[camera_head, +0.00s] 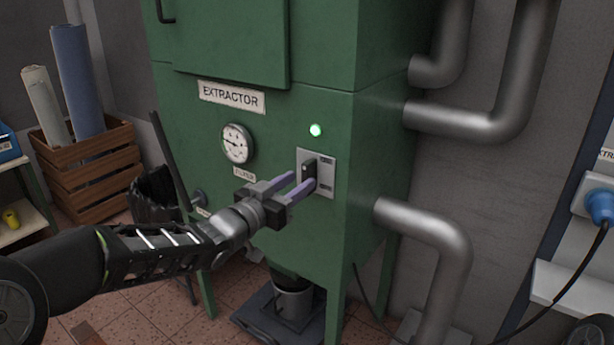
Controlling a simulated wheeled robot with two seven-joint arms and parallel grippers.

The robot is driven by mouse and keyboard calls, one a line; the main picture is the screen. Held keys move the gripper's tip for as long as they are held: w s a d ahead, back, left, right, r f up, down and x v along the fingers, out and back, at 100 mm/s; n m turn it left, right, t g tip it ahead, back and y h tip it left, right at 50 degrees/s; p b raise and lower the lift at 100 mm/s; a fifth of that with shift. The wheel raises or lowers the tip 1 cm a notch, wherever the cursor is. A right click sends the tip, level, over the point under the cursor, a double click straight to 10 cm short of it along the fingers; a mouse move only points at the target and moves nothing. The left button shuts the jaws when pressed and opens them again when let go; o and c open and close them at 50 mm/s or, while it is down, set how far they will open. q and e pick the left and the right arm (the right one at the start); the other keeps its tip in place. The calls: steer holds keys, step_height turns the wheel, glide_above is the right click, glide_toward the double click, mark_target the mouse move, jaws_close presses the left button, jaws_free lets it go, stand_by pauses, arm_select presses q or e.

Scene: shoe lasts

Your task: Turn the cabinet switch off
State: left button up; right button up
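The green cabinet (273,149) labelled EXTRACTOR carries a grey switch plate (327,175) with a black switch (308,167) on its front. A small round lamp (316,130) above the plate glows green. My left gripper (302,181) reaches in from the left with its two purple fingers apart, the tips close to the switch. The fingers overlap the lower left of the plate in the picture. I cannot tell whether a fingertip touches the switch. Nothing shows held between the fingers. My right gripper is out of view.
A round gauge (238,144) sits left of the switch. Grey pipes (465,122) run along the cabinet's right side. A wooden crate with rolls (85,170) and a black bin (155,194) stand at the left. A blue plug (599,206) with a cable is at the right edge.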

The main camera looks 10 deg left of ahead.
mark_target(304, 178)
arm_select(q)
steer(key=x, duration=0.4)
steer(key=shift+w, duration=0.2)
steer(key=shift+c, duration=0.5)
jaws_close()
